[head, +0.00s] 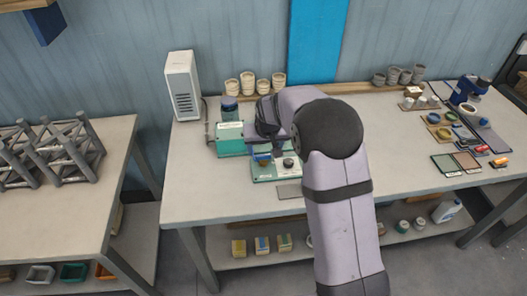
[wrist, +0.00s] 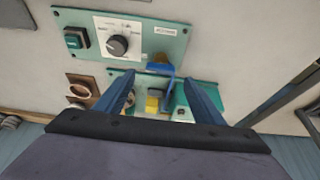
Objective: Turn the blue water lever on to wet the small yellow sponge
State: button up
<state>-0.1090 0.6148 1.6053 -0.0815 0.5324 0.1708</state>
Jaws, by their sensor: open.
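The blue water lever (wrist: 167,72) shows in the wrist view at the edge of a green panel, beyond and between my fingertips. The small yellow sponge (wrist: 152,104) sits just below it in that view, between my fingers. My gripper (wrist: 163,88) is open, its two blue fingers on either side of the sponge and lever, with nothing held. I cannot tell whether a finger touches the lever. In the head view my arm reaches over the green station at the bench's left, and the fingertips are hard to make out.
A green panel (wrist: 180,45) carries a black knob (wrist: 118,45) and a dark green button (wrist: 75,38). In the head view, a white heater-like box (head: 183,86) and several cups (head: 248,84) stand at the back. Tools and small dishes fill the bench's right end.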

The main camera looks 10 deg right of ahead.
aim_at(263, 155)
jog(key=shift+p+x, duration=0.65)
jog(key=shift+x, duration=1.5)
jog(key=c, duration=1)
